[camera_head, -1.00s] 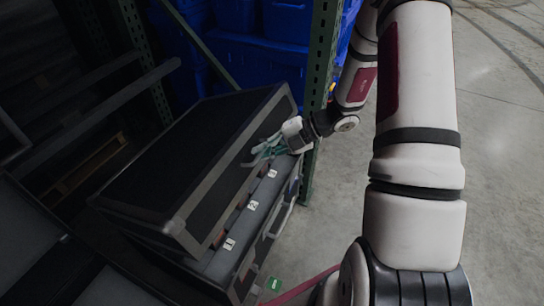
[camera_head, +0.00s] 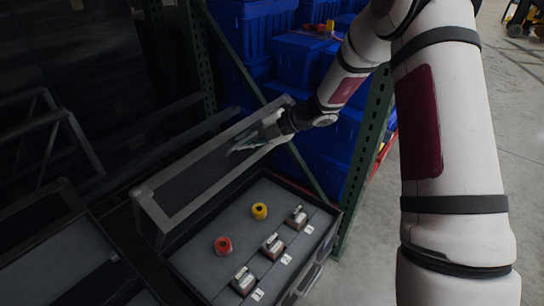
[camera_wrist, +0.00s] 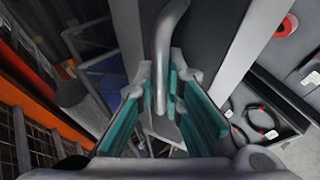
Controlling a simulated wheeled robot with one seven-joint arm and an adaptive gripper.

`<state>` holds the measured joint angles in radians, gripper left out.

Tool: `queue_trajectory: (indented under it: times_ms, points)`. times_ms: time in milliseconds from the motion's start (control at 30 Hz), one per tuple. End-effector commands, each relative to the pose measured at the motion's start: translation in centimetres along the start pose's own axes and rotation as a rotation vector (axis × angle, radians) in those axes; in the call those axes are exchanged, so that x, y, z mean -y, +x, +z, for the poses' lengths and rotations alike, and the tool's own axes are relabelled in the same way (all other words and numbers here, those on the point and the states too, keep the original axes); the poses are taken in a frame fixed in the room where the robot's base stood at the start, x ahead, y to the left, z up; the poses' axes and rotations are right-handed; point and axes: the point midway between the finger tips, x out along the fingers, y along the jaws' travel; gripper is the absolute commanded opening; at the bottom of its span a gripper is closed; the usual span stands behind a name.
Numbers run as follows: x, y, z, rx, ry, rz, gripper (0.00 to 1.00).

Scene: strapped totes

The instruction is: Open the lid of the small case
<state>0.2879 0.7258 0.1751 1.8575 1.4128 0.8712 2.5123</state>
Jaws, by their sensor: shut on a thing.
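The case (camera_head: 238,222) stands with its dark, grey-framed lid (camera_head: 190,178) tilted up steeply on the far left side. Its grey interior is in view, holding a red round piece (camera_head: 223,245), a yellow round piece (camera_head: 260,211) and three small blocks near the front edge. My gripper (camera_head: 240,147) is at the upper part of the lid. In the wrist view, a grey curved handle bar (camera_wrist: 163,60) lies between the teal fingers of my gripper (camera_wrist: 163,105), and they are shut on it.
Another grey-lined open case (camera_head: 60,262) is at the lower left. Blue totes (camera_head: 245,40) are stacked behind, beside a green rack post (camera_head: 365,150). Dark rails and shelving fill the left. Bare floor (camera_head: 515,130) shows at the right.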

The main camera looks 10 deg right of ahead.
Motion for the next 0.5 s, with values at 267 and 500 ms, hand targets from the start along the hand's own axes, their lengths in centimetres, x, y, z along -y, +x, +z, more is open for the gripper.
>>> queue_trajectory:
  times_ms: [267,500]
  points:
    - [-6.9,5.2,1.1,-0.002,-0.004,0.001,0.0]
    - [-10.0,8.0,2.4,0.0,0.0,0.0,0.0]
